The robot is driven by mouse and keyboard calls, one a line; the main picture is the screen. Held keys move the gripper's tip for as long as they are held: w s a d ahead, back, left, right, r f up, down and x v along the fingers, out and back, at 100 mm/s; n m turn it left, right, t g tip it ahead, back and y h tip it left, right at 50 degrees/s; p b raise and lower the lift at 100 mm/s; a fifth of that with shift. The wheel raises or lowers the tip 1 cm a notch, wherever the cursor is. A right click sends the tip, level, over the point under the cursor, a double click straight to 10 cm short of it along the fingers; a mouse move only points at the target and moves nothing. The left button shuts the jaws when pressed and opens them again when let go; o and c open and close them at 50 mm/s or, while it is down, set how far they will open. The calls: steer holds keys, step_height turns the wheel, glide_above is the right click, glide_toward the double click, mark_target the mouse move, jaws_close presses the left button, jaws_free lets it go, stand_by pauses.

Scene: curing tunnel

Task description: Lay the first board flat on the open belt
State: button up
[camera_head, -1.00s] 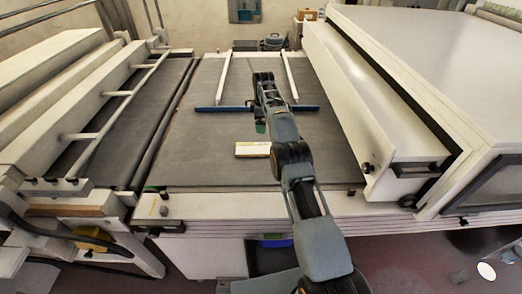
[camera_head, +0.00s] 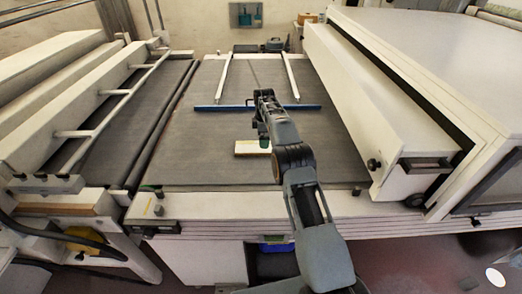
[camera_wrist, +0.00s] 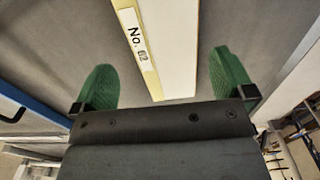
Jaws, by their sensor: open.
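A flat white board (camera_head: 247,147) with a pale yellow edge lies on the dark grey belt (camera_head: 215,165), right of the belt's left side. In the wrist view the board (camera_wrist: 168,45) carries a label reading "No." and a blurred number. My gripper (camera_head: 265,143) is over the board's right end and partly hides it. In the wrist view my gripper (camera_wrist: 164,82) is open, with one green fingertip on each side of the board's near end. Gaps show between the fingertips and the board. Whether the fingers touch the belt cannot be told.
A blue bar (camera_head: 225,108) crosses the belt behind the board, with two white rails (camera_head: 288,78) running back from it. A long white housing (camera_head: 365,110) borders the belt on the right. A white frame (camera_head: 75,85) stands left. The belt's front is clear.

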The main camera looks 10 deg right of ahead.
steer(key=shift+s+f+p, duration=0.1)
steer(key=shift+f+p, duration=0.45)
steer(key=shift+f, duration=1.95)
steer(key=shift+c, duration=0.5)
steer(key=c, duration=0.8)
steer(key=shift+r, duration=0.1)
